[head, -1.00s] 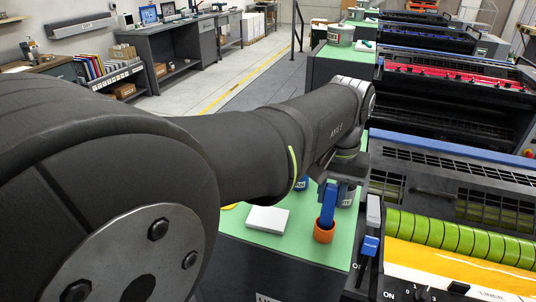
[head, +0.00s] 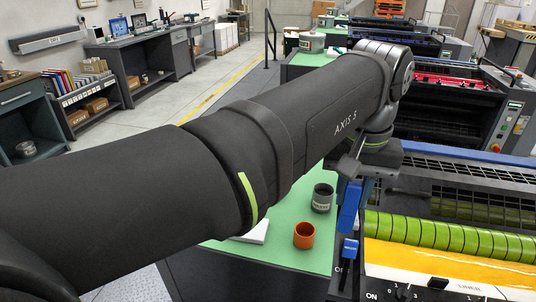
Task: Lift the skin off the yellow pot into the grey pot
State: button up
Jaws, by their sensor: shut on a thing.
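My gripper (head: 356,178) is in the air at the far end of my arm, over the right edge of the green bench top, beside the press. It is shut on a blue tool (head: 348,208), which hangs downward. The tool's lower end is hard to make out against the dark press side. The grey pot (head: 322,197), with a pale label, stands upright on the bench left of the tool, apart from it. Its contents cannot be made out. The yellow pot is not visible; my arm covers much of the bench.
An orange cup (head: 304,235) stands open and empty-looking near the bench front (head: 285,256). A white block (head: 255,232) is partly hidden by my arm. The press, with green rollers (head: 450,237), a yellow strip (head: 440,257) and a blue lever (head: 350,248), stands close on the right.

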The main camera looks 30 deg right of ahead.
jog(key=w+a+h, duration=0.1)
jog(key=w+h, duration=0.1)
jog(key=w, duration=1.8)
jog(key=w+a+h, duration=0.1)
jog(key=w+a, duration=0.4)
jog(key=w, duration=0.3)
jog(key=w+a, duration=0.5)
jog(key=w, duration=0.3)
jog(key=shift+t, duration=0.4)
jog(key=shift+s+a+f+x, duration=0.15)
jog(key=shift+a+x, duration=0.1)
jog(key=shift+x, duration=1.25)
jog(key=shift+s+a+x, duration=0.1)
jog(key=shift+a+x, duration=0.1)
jog(key=shift+x, duration=1.25)
jog(key=shift+s+a+f+x, duration=0.15)
jog(key=shift+a+x, duration=0.1)
jog(key=shift+x, duration=1.25)
jog(key=shift+r, duration=0.1)
notch_tip(320, 180, up, 8)
